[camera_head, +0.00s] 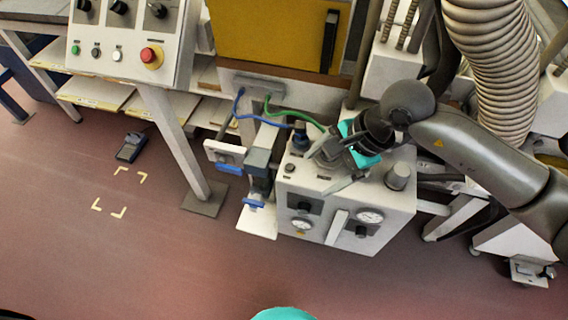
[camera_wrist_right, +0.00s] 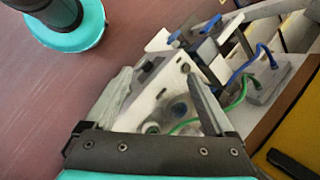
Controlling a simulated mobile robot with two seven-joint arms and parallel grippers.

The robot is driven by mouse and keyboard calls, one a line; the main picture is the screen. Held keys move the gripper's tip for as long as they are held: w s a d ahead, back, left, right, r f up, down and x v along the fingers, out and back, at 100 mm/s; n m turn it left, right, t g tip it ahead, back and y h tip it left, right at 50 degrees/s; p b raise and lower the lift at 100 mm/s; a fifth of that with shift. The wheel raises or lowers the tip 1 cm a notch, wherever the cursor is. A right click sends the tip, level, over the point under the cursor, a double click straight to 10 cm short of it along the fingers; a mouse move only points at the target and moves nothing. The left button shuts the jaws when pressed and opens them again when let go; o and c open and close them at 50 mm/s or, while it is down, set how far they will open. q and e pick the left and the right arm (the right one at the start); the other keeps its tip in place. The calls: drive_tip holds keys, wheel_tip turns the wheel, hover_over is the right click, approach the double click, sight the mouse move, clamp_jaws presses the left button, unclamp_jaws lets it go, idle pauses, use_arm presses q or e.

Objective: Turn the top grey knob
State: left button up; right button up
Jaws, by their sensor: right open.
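A white control box (camera_head: 345,217) stands at the centre of the head view. My right gripper (camera_head: 318,176) is over its top, tilted, with its fingers apart. In the right wrist view a grey round knob (camera_wrist_right: 178,108) lies between the open fingers (camera_wrist_right: 158,72). I cannot tell whether the fingers touch it. In the head view my gripper hides that part of the box top. Another grey knob-like cylinder (camera_head: 398,176) stands uncovered at the right of the box top. The left gripper's fingers are not in view.
A green hose (camera_head: 290,116) and a blue hose (camera_head: 240,113) run close to the gripper. A clamp-like device (camera_head: 258,172) stands left of the box. A panel with a red button (camera_head: 151,56) is at upper left. The floor (camera_head: 120,255) in front is clear.

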drive_tip(key=s+a+r+m+y, duration=0.2)
drive_tip(key=a+r+y, duration=0.1)
drive_tip(key=a, duration=0.4)
drive_tip(key=shift+a+m+g+y, duration=0.3)
drive_tip(key=shift+y, duration=0.6)
drive_tip(key=shift+r, duration=0.1)
